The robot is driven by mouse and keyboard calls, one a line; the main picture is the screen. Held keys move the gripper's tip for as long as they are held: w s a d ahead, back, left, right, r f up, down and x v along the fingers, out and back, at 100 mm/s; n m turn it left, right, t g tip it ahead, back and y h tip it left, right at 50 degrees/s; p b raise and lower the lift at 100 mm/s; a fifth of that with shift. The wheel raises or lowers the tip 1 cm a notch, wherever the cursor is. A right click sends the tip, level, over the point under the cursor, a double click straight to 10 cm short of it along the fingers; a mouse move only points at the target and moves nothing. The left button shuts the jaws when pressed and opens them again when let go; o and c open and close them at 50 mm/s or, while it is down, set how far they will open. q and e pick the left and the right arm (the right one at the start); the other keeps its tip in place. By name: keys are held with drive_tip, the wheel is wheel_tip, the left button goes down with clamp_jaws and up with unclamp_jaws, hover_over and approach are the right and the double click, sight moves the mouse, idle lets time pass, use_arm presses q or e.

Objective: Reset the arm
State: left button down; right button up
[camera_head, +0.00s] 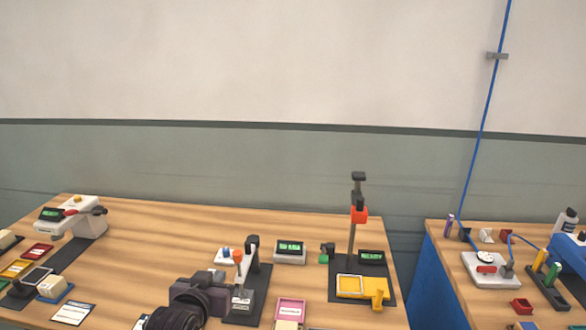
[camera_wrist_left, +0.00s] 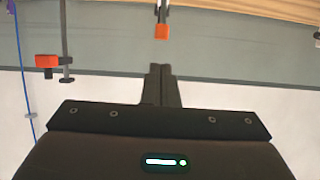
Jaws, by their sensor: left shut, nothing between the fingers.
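My left gripper (camera_head: 203,292) comes in at the bottom of the head view, a dark shape in front of the wooden table (camera_head: 180,225). In the left wrist view my left gripper (camera_wrist_left: 160,70) has its two dark fingers together with nothing between them. It is clear of the table, and the wall shows behind the fingers. My right gripper is not in view.
A lever press (camera_head: 255,265) stands just right of my left gripper. A tall stand with a red-orange clamp (camera_head: 359,215) rises farther right. A white machine (camera_head: 88,220) stands at left. A blue-sided second table (camera_head: 440,265) is at right.

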use_arm(q)
drive_tip(key=s+d+f+m+g, duration=0.1)
drive_tip(key=s+f+g, duration=0.5)
drive_tip(key=s, duration=0.7)
drive_tip(key=s+f+g, duration=0.4)
drive_tip(key=s+f, duration=0.4)
drive_tip(key=s, duration=0.4)
wheel_tip(320, 180, down, 30)
drive_tip(key=s+g, duration=0.2)
drive_tip(key=s+a+f, duration=0.3)
drive_tip(key=s+f, duration=1.4)
drive_tip(key=s, duration=0.2)
drive_tip(key=shift+s+a+m+g, duration=0.2)
drive_tip(key=shift+s+m+g, duration=0.1)
drive_tip(key=shift+m+g, duration=0.1)
drive_tip(key=shift+f, duration=0.1)
